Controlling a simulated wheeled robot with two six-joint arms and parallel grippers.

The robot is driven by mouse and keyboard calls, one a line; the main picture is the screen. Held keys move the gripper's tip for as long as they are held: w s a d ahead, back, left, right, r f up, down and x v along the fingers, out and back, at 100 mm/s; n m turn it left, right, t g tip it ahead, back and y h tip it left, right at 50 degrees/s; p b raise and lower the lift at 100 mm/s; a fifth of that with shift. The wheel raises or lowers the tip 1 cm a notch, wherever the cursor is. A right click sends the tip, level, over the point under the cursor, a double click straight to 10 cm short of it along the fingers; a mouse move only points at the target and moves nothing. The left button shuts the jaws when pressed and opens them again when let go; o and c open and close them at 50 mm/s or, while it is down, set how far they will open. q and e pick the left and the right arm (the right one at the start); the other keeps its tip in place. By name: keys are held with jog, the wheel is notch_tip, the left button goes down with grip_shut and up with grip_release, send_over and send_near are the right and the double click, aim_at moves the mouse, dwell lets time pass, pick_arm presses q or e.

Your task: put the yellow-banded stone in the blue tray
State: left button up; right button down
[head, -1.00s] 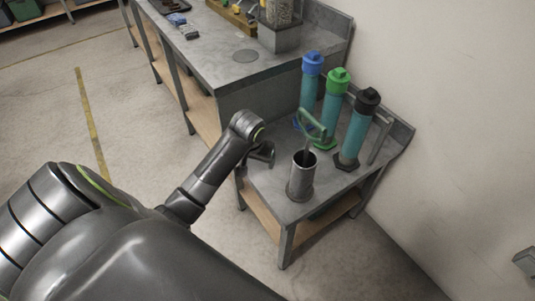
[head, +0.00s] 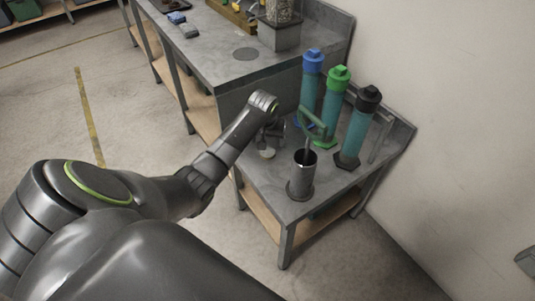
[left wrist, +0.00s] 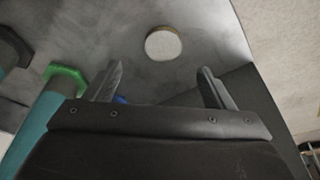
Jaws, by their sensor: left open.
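A pale round stone (left wrist: 163,43) lies on the grey bench top in the left wrist view, beyond my fingertips and roughly centred between them. A small whitish and yellow thing (head: 267,153) at the bench's left edge in the head view looks like the same stone; its band is too small to make out. My left gripper (head: 272,134) is just above and beside it. In the left wrist view the fingers (left wrist: 160,84) are apart with nothing between them. I cannot make out a blue tray in either view. My right gripper is not in view.
A grey metal cup (head: 302,178) with a green-handled tool stands right of the gripper. Behind it are teal cylinders with blue (head: 313,60), green (head: 338,77) and black (head: 369,97) caps. A higher bench (head: 215,65) lies behind, a wall to the right.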

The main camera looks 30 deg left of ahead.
aim_at(267, 152)
pick_arm(q)
jog(key=shift+b+x, duration=0.7)
jog(key=shift+x, duration=3.4)
jog(key=shift+s+a, duration=0.1)
jog(key=shift+a, duration=0.15)
jog(key=c, duration=1.2)
